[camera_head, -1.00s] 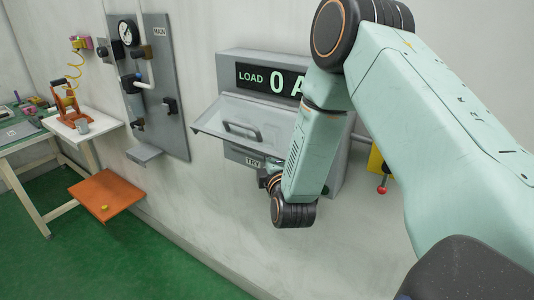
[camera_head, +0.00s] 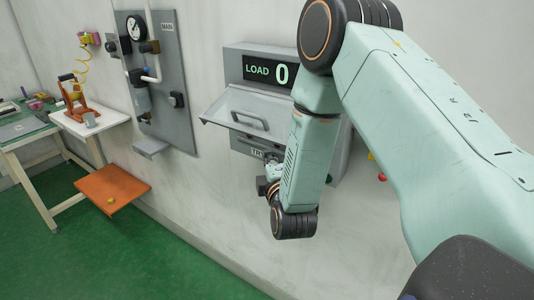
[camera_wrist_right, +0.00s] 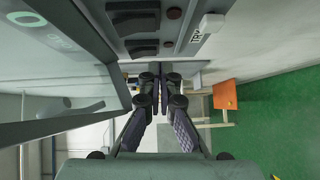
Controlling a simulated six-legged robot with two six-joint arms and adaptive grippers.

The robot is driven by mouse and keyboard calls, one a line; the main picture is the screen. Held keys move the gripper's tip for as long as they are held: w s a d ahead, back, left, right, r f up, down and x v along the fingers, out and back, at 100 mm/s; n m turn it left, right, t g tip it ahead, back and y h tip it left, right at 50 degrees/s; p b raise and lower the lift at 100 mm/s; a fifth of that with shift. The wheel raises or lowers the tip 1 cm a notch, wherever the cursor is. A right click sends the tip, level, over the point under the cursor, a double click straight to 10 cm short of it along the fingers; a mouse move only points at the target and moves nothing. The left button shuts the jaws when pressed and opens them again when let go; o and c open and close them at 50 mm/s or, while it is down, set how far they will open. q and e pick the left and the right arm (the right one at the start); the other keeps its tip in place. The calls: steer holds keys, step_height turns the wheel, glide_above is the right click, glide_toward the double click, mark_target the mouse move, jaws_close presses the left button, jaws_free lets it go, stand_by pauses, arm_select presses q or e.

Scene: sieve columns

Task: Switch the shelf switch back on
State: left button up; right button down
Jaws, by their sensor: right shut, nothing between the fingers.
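A grey wall box (camera_head: 232,65) has a LOAD display (camera_head: 262,70) reading 0, its right part hidden by my arm. Its clear flap (camera_head: 228,107) with a handle is raised; the flap fills the left of the right wrist view (camera_wrist_right: 70,75). In that view two dark rocker switches (camera_wrist_right: 142,48) sit under the box, each beside a dark red lamp (camera_wrist_right: 167,44). I cannot tell which is the shelf switch or how they are set. My right gripper (camera_head: 271,160) is shut and empty, below the flap; its fingertips (camera_wrist_right: 157,104) appear apart from the switches. My left gripper is not in view.
A TRY label (camera_wrist_right: 197,35) is beside a pale button (camera_wrist_right: 210,22). A grey MAIN panel (camera_head: 172,70) with gauge and pipes hangs left. Green floor lies open in front.

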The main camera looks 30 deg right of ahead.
steer(key=shift+v, duration=3.7)
steer(key=s+a+f+m+g+y+b, duration=0.25)
steer(key=f+m+g, duration=0.2)
steer(key=f, duration=0.45)
steer(key=s+a+f+m+g+y+b, duration=0.1)
steer(key=s+a+f+m+g+y, duration=0.25)
steer(key=f, duration=0.55)
steer(key=s+a+f+m+g+b, duration=0.2)
steer(key=s+f+g+b, duration=0.2)
steer(key=s+f, duration=0.6)
steer(key=s+a+f+m+g+b, duration=0.2)
steer(key=s+f+m+g+b, duration=0.1)
steer(key=s+f, duration=0.7)
steer(key=s+g+b, duration=0.1)
steer(key=s+b, duration=0.1)
steer(key=s, duration=0.2)
steer(key=shift+s+f+m+y, duration=0.3)
steer(key=shift+f, duration=0.05)
